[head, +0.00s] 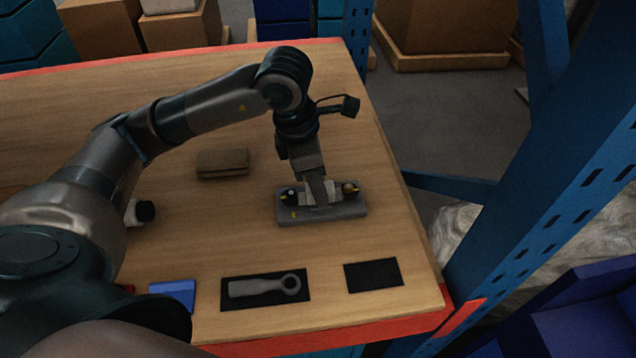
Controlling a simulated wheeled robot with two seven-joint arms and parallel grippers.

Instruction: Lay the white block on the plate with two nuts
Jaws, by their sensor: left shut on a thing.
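A grey plate (345,210) lies on the wooden table, with a dark nut (289,196) at its left and a dark and yellowish nut (350,189) at its right. My left gripper (320,199) points down between the two nuts. It is shut on a pale piece that looks like the white block (331,190), at the middle of the plate. The fingers hide part of the block, and I cannot tell if its underside touches the plate. My right gripper is not in view.
A brown block (222,162) lies left of the plate. A grey ring-ended tool (265,287) lies on a black mat (228,302); another black mat (373,275) is bare. A blue item (175,293) is at front left. A blue rack post (540,190) stands beyond the right edge.

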